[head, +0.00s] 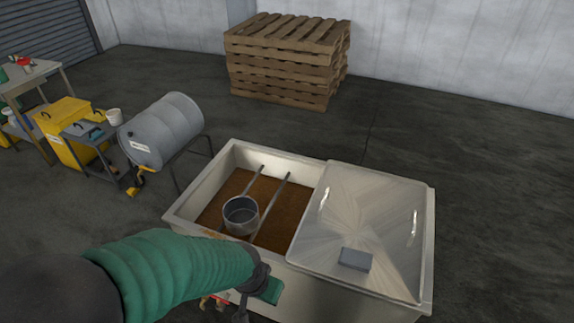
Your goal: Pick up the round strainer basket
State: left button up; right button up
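The round strainer basket (241,216) is a grey metal cylinder with an open top. It is upright in the open left part of the pale tank (198,185), by two metal rails above brown contents. I cannot tell whether it rests on the rails or in the contents. My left arm comes in with a green sleeve. My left gripper (252,299) is dark and lies in front of the tank's near wall, below the basket in the picture and apart from it. Its fingers are too unclear to show whether it is open. My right gripper is not in view.
A metal lid (372,220) with two handles covers the tank's right part, with a grey block (355,259) on it. A grey drum (163,130) on a stand, a yellow cart (66,118) and a table (30,75) are left. Stacked pallets (285,60) stand behind.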

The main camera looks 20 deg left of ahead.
aim_at(240, 214)
jog(key=i+j+z, duration=0.3)
jog(key=j, duration=1.9)
jog(key=k+j+z, duration=0.15)
jog(key=j+z, duration=0.15)
jog(key=j, duration=1.85)
